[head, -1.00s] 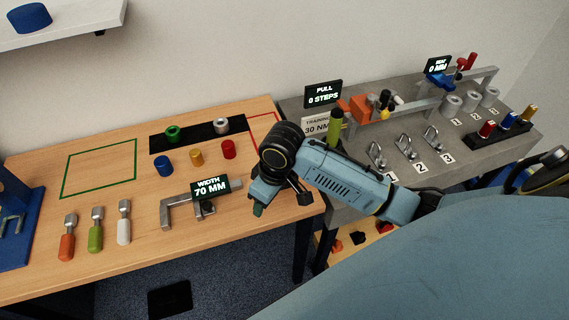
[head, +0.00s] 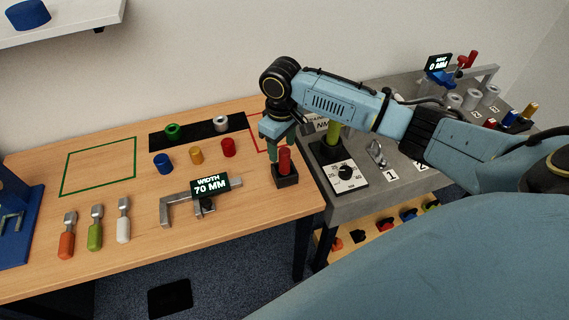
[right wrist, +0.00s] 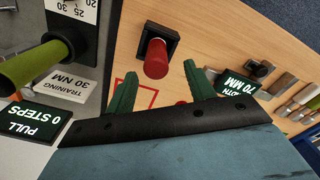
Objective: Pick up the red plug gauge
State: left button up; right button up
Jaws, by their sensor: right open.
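The red plug gauge (head: 285,160) stands upright in a small black square base (head: 286,178) near the right end of the wooden table. In the right wrist view, the red plug gauge (right wrist: 156,60) appears just beyond the gap between the fingertips, with its black base (right wrist: 161,37) behind. My right gripper (head: 276,139) is open and empty, pointing down just above and behind the gauge. Its two green fingers (right wrist: 162,71) show apart in the wrist view. My left gripper is not in view.
A caliper with a 70 MM display (head: 209,186) lies left of the gauge. Red (head: 228,147), yellow (head: 196,155) and blue (head: 163,163) cylinders stand behind it. A dial with a green handle (head: 346,172) is on the grey bench at right.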

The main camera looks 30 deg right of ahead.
aim_at(285, 161)
jog(key=f, duration=0.6)
jog(key=shift+s+d+f+b, duration=0.15)
jog(key=shift+d+f+b, duration=0.1)
jog(key=shift+f+b, duration=0.1)
jog(key=shift+r, duration=0.1)
jog(key=c, duration=1.2)
jog(key=shift+o, duration=0.2)
jog(key=shift+r+p, duration=0.65)
jog(key=shift+r, duration=4.4)
